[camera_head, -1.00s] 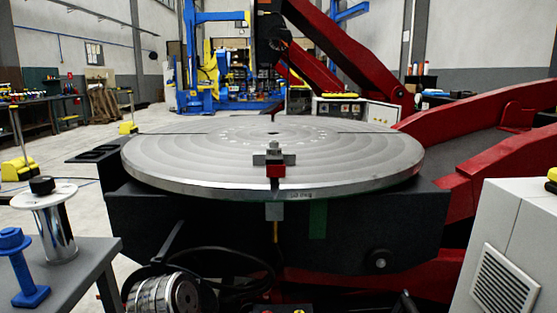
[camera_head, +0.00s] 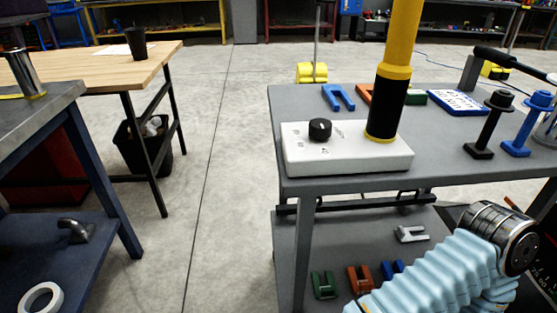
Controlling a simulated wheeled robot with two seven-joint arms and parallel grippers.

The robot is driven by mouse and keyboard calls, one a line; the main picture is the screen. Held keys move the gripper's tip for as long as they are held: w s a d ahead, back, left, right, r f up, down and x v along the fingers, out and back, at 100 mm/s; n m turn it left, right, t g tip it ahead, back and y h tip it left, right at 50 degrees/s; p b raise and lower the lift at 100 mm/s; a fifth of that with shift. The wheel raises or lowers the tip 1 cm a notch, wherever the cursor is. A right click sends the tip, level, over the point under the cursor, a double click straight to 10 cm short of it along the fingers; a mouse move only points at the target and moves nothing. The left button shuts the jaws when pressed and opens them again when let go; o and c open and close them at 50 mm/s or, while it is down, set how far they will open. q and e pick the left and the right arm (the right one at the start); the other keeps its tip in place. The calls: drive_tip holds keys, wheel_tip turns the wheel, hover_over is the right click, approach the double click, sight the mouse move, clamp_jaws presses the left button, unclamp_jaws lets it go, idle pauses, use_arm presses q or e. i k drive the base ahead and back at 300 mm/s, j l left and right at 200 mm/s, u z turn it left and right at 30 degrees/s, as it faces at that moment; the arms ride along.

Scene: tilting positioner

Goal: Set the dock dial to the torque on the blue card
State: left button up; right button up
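The dock is a white box (camera_head: 348,157) on a grey table on the right. A black round dial (camera_head: 320,129) with a pale pointer mark sits on its left part. Small printed marks around the dial are too small to read. A yellow and black tool (camera_head: 388,100) stands upright in the dock's right part. A blue-edged card (camera_head: 458,102) with a white face lies flat behind the dock; its writing is too small to read. Neither gripper's fingers show in this view.
The grey table (camera_head: 432,172) also holds blue, orange and green forked pieces, a black bolt (camera_head: 490,124) and a blue bolt (camera_head: 527,125). Its lower shelf holds several more forked pieces. A light-blue ribbed sleeve (camera_head: 440,278) crosses the lower right. Open floor lies left of the table.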

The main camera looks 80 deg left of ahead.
sight(319, 129)
drive_tip(key=k+l+u, duration=0.1)
drive_tip(key=u, duration=0.25)
drive_tip(key=k+u, duration=0.35)
drive_tip(key=l+u, duration=0.1)
drive_tip(key=u, duration=0.2)
drive_tip(key=i+u, duration=0.2)
drive_tip(key=u, duration=0.3)
drive_tip(key=i+u, duration=0.15)
drive_tip(key=u, duration=0.35)
drive_tip(key=i+l+u, duration=0.15)
drive_tip(key=u, duration=0.3)
